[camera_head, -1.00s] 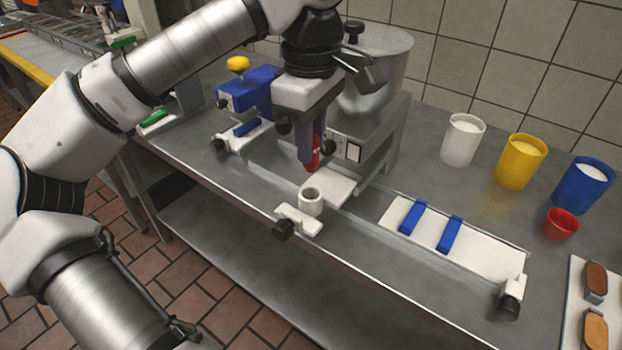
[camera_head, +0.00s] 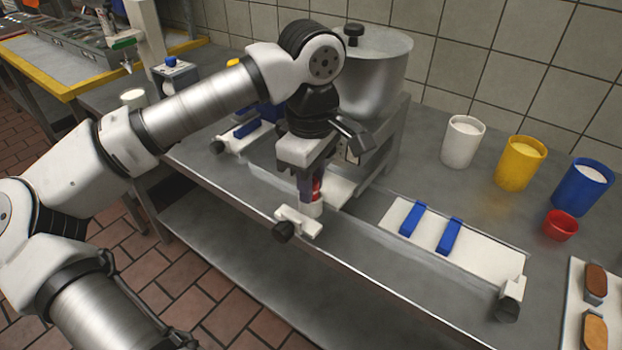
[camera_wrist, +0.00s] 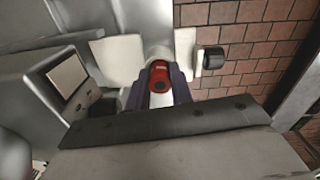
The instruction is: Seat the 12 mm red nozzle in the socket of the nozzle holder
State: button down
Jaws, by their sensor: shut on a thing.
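The red nozzle (camera_head: 317,187) is between the fingers of my gripper (camera_head: 312,188), which is shut on it. In the wrist view the red nozzle (camera_wrist: 159,78) shows between the two dark finger pads of my gripper (camera_wrist: 160,88). The white nozzle holder (camera_head: 299,222), with a dark knob at its front, stands at the bench's front edge. Its round socket (camera_head: 313,209) is directly under the nozzle, and the nozzle's lower end appears at or in the socket's mouth. The fingers and nozzle hide the opening, so I cannot tell how deep it sits.
A large metal hopper machine (camera_head: 375,75) stands close behind my gripper. A white plate with two blue bars (camera_head: 430,227) lies to the right. White, yellow and blue cups (camera_head: 520,163) and a small red bowl (camera_head: 561,225) stand farther right.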

jog(key=c, duration=1.5)
grip_release()
notch_tip(320, 180, up, 12)
jog(key=shift+r, duration=0.15)
